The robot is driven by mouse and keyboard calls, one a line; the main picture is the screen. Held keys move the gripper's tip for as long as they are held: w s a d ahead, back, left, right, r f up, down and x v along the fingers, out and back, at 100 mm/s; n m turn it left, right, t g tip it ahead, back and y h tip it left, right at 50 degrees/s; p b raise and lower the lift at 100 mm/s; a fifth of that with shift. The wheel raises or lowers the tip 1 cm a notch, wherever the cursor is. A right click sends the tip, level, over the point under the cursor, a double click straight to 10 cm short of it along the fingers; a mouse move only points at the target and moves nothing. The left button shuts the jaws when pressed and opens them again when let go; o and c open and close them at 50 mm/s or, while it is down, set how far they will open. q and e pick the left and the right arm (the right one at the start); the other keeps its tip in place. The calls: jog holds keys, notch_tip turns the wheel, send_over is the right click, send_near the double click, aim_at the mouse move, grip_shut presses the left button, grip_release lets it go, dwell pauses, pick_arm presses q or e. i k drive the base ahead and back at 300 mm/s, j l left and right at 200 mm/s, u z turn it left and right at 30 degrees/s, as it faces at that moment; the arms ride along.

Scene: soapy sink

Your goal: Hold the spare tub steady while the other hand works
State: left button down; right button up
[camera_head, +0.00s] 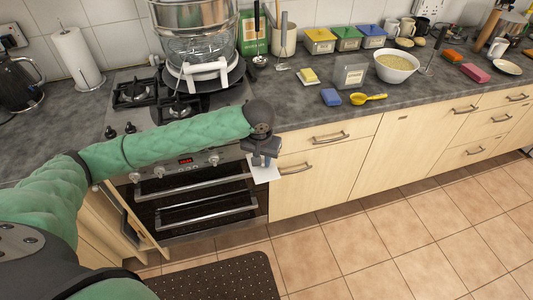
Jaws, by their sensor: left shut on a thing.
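My left gripper (264,160) hangs in front of the counter's front edge, beside the oven, pointing down. It is shut on a flat white thing (266,172), of which a pale corner shows below the fingers; I cannot tell what it is. A grey open-topped tub (350,74) stands on the counter, right of and behind the gripper, apart from it. Tubs with a yellow lid (319,36), a green lid (347,33) and a blue lid (373,31) stand by the wall. I cannot tell which is the spare tub. My right gripper is out of view.
A blue sponge (331,97), a yellow scoop (368,98) and a bowl (396,68) stand near the grey tub. A steamer pot (195,35) is on the hob. The oven door (200,205) has projecting bar handles. The tiled floor (400,240) is clear at right.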

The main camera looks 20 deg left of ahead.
aim_at(350, 72)
jog(key=i+l, duration=0.15)
jog(key=l, duration=0.2)
jog(key=i+l, duration=0.2)
jog(key=l, duration=0.15)
jog(key=i+l, duration=0.15)
jog(key=l, duration=0.2)
